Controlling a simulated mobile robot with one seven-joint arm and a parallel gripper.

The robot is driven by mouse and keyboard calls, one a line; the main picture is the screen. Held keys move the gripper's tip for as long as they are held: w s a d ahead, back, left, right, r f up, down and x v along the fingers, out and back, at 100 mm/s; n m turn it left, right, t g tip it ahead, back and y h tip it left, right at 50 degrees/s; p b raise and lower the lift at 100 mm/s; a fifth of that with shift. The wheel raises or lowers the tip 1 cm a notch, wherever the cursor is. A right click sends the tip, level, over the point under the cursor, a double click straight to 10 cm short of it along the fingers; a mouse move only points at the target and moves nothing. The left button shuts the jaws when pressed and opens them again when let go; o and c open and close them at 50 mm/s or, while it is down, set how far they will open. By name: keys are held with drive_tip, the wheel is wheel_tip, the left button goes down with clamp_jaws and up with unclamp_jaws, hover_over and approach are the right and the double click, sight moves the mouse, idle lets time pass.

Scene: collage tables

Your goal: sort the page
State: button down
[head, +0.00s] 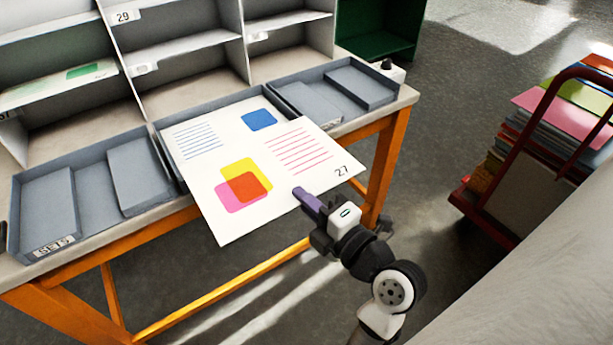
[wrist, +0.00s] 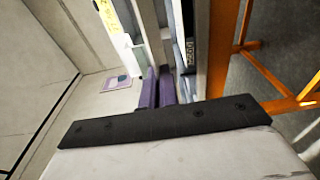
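A large white page (head: 272,150) numbered 27 shows blue, yellow, red and pink shapes and lines of marks. It spans the middle of the table, over the middle tray, and its near part juts past the table's front edge. My gripper (head: 306,198) is at the page's near right edge, with a purple finger over the sheet. In the wrist view, the purple fingers (wrist: 157,88) are close together, apparently pinching the page edge; the contact itself is hard to see. Whether the page touches the tray below is hidden.
Grey trays sit on the orange-legged table (head: 403,96): a left tray (head: 75,240) labelled like "SET 5" and a right tray (head: 330,118). Behind stand white shelves (head: 190,45), one labelled 29. A green bin (head: 375,30) stands behind. A loaded red cart (head: 470,205) is at right.

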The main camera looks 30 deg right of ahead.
sight(253, 139)
drive_tip(key=shift+w+f+b, duration=0.25)
drive_tip(key=shift+f+b, duration=0.1)
drive_tip(key=shift+b, duration=0.15)
drive_tip(key=w+p, duration=0.2)
drive_tip(key=w, duration=0.4)
drive_tip(key=w+p, duration=0.3)
drive_tip(key=w, duration=0.3)
drive_tip(key=w+p, duration=0.3)
drive_tip(key=w, duration=0.3)
drive_tip(key=shift+w+a+r, duration=0.15)
drive_tip(key=shift+a+r, duration=0.2)
drive_tip(key=shift+r, duration=0.05)
drive_tip(key=shift+w+f, duration=0.3)
drive_tip(key=shift+w, duration=0.3)
drive_tip(key=shift+s+f+b, duration=0.15)
drive_tip(key=shift+f+b, duration=0.8)
drive_tip(key=shift+b, duration=0.1)
wheel_tip(253, 139, down, 2)
drive_tip(key=b, duration=0.4)
drive_tip(key=shift+f, duration=0.2)
drive_tip(key=c, duration=1.6)
unclamp_jaws()
